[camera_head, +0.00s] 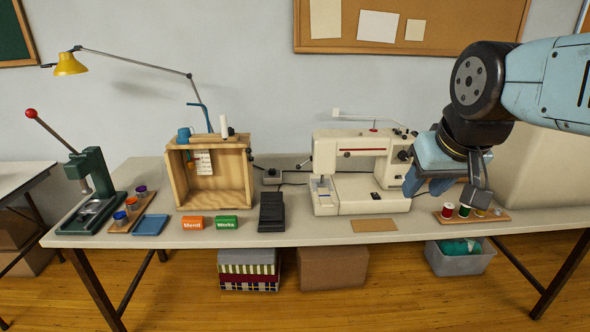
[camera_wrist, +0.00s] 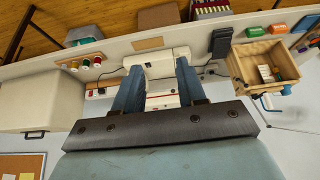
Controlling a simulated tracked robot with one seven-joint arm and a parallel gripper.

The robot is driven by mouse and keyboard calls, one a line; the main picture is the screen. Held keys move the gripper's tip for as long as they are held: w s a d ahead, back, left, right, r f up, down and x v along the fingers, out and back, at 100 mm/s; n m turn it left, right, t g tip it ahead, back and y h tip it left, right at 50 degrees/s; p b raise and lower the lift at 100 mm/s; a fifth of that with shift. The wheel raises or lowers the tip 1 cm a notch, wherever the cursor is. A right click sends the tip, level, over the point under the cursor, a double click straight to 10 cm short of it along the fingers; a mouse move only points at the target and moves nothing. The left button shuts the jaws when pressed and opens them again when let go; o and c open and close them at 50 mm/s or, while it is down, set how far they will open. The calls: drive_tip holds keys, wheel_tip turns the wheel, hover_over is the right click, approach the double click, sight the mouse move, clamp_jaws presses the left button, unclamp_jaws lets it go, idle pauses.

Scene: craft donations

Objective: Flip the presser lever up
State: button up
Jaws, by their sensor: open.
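A cream sewing machine (camera_head: 345,146) with a red stripe stands on the table right of centre. Its needle and presser area (camera_head: 320,186) is at its left end; a presser lever there is too small to make out. My gripper (camera_head: 426,186) is open and empty, in front of the machine's right end in the head view. In the wrist view the machine (camera_wrist: 163,72) appears upside down between and beyond my open blue fingers, with no contact visible. Part of the machine's right end is hidden by my gripper.
A spool board (camera_head: 480,215) lies below my gripper, beside a large cream case (camera_head: 540,165). A black pedal (camera_head: 271,212), a wooden crate (camera_head: 215,178), and a green press (camera_head: 92,180) with a raised red-knobbed handle stand left. A brown card (camera_head: 374,225) lies in front.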

drive_tip(key=shift+w, duration=0.5)
drive_tip(key=c, duration=0.3)
drive_tip(key=w+a+m+t, duration=0.1)
drive_tip(key=w+m, duration=0.1)
drive_tip(key=w, duration=0.4)
drive_tip(key=w+f+m+t, duration=0.1)
drive_tip(key=w+m, duration=0.1)
drive_tip(key=w, duration=0.4)
drive_tip(key=w+a+m+t, duration=0.1)
drive_tip(key=w+m, duration=0.1)
drive_tip(key=w, duration=0.4)
drive_tip(key=shift+w+a+f+y, duration=0.2)
drive_tip(key=shift+a+f+y, duration=0.1)
clamp_jaws()
drive_tip(key=w+a+f+m+t, duration=0.25)
drive_tip(key=w+f+m, duration=0.2)
drive_tip(key=w, duration=0.35)
drive_tip(key=w+a+f+m+t+y, duration=0.1)
drive_tip(key=w+a+f+m+t, duration=0.15)
drive_tip(key=w+f, duration=0.45)
drive_tip(key=w+a+f+m+t, duration=0.25)
drive_tip(key=w+f+m, duration=0.2)
drive_tip(key=w, duration=0.45)
drive_tip(key=a+f+m+t+y, duration=0.1)
drive_tip(key=a+f+m+t, duration=0.2)
drive_tip(key=f+m, duration=0.4)
drive_tip(key=shift+w+a+f, duration=0.2)
drive_tip(key=shift+a+f, duration=0.35)
drive_tip(key=shift+f, duration=2)
